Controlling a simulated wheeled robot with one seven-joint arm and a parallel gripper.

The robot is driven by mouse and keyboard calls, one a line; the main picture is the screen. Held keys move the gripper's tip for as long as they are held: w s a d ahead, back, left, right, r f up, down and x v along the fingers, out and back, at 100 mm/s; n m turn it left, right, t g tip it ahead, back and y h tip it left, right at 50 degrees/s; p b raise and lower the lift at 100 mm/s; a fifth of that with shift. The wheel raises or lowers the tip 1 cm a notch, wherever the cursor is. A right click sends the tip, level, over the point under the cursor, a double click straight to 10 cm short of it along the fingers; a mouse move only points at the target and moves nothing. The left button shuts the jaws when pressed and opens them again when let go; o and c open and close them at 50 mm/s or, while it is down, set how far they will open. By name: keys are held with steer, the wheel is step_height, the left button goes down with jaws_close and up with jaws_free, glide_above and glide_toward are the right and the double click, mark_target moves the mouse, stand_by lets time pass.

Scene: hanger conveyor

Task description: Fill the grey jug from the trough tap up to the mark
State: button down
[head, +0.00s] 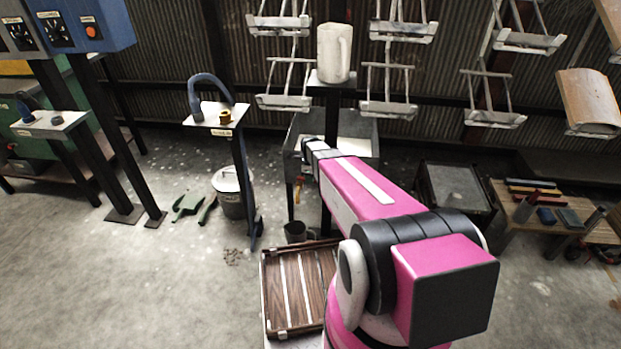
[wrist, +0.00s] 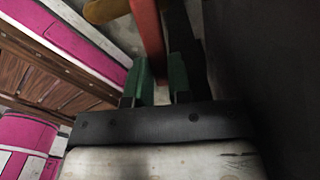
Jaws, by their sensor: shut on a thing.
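The grey jug (head: 296,232) stands on the floor below the tap (head: 298,190), close to the front of the grey trough (head: 362,133). Its inside, water level and mark are too small to make out. The tap shows as a small orange-yellow shape at the trough's left front. My gripper (wrist: 162,82) has green fingers, shut on a red bar (wrist: 147,38) that looks like the tap's lever. In the head view my arm reaches toward the trough and hides part of it, and the fingers are not clear there.
A pale jug (head: 334,52) stands on a post plate above the trough. Hangers (head: 388,105) hang overhead. A slatted wooden rack (head: 290,290) lies in front of the grey jug. A lidded bin (head: 232,195) and green dustpan (head: 187,203) stand left.

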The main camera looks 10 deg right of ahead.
steer(key=c, duration=1)
jaws_free()
steer(key=shift+c, duration=0.2)
step_height(320, 180, up, 11)
steer(key=shift+f, duration=0.1)
